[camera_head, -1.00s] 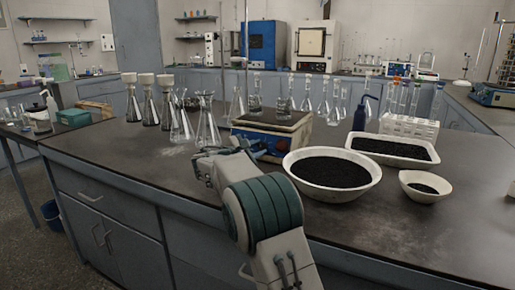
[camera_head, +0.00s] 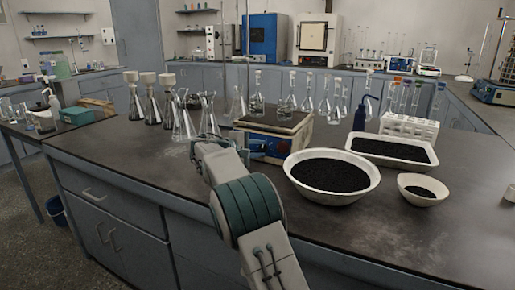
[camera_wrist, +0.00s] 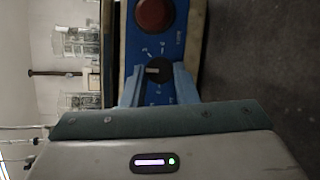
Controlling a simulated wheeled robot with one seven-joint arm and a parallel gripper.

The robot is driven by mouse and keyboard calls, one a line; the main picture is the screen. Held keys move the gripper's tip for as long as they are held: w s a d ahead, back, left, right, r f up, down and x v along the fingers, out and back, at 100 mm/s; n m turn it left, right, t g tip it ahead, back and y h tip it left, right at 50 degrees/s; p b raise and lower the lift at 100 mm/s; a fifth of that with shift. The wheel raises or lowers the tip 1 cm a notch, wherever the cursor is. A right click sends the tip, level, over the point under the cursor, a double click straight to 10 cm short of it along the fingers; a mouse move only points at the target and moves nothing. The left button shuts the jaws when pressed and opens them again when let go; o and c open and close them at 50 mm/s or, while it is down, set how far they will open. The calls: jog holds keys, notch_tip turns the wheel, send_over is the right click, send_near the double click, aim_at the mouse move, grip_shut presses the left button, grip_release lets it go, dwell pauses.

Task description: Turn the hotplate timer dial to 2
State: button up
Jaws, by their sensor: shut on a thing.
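The hotplate (camera_head: 275,120) stands on the bench with its blue front panel facing me. My arm hides part of that panel in the head view. In the wrist view the blue panel (camera_wrist: 138,30) appears sideways, with a black timer dial (camera_wrist: 158,70) between my fingers. The dial has a pale pointer mark towards the picture's left, and small white markings surround it, too blurred to read surely. My gripper (camera_wrist: 159,84) is shut on the dial, one finger at each side. A larger dark red knob (camera_wrist: 155,14) sits above the dial in this view.
A white bowl of black grains (camera_head: 331,177) stands close right of my gripper, with a white tray (camera_head: 428,163) and a small bowl (camera_head: 422,190) beyond. Conical flasks (camera_head: 183,122) stand to the left. The bench front is clear.

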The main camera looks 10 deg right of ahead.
dwell(0.4)
jog(key=o, duration=1)
jog(key=shift+a, duration=0.15)
jog(key=p+v, duration=0.2)
jog(key=v, duration=1.1)
jog(key=shift+s+a+r, duration=0.15)
jog(key=shift+a, duration=0.15)
